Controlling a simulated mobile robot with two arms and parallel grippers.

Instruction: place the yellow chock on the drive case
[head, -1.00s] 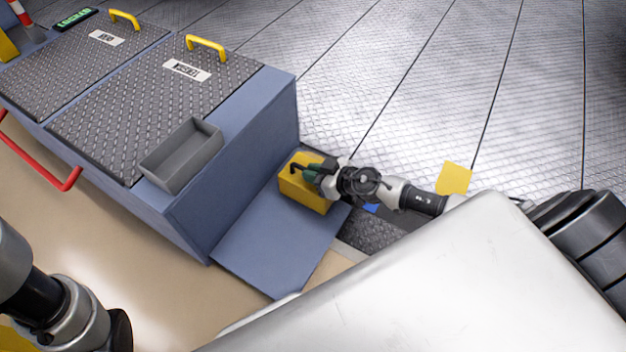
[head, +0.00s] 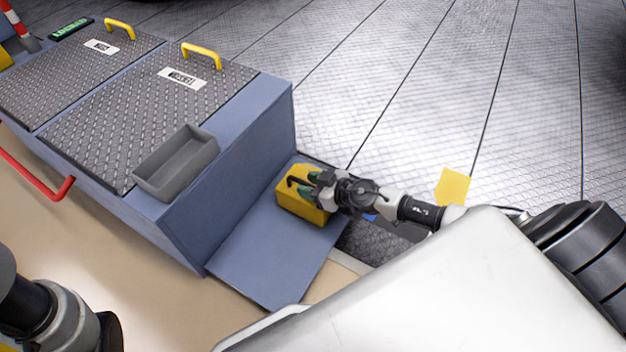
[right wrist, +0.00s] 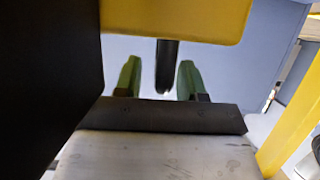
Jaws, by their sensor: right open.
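The yellow chock (head: 300,208), a block with a black handle, rests on the low blue ledge (head: 262,248) beside the large blue case (head: 240,150). I cannot tell from the labels which part is the drive case. My right gripper (head: 314,181) is open at the chock's handle. In the right wrist view, its two green fingertips (right wrist: 159,78) stand apart on either side of the black handle (right wrist: 167,65), with gaps showing, and the yellow chock (right wrist: 180,18) fills the top. My left arm shows at lower left, its gripper out of view.
A grey open tray (head: 177,165) sits on the case's near corner. Tread-plate lids with yellow handles (head: 202,53) cover the case top. A red rail (head: 35,176) runs along its front. A yellow square (head: 453,187) lies on the floor at right.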

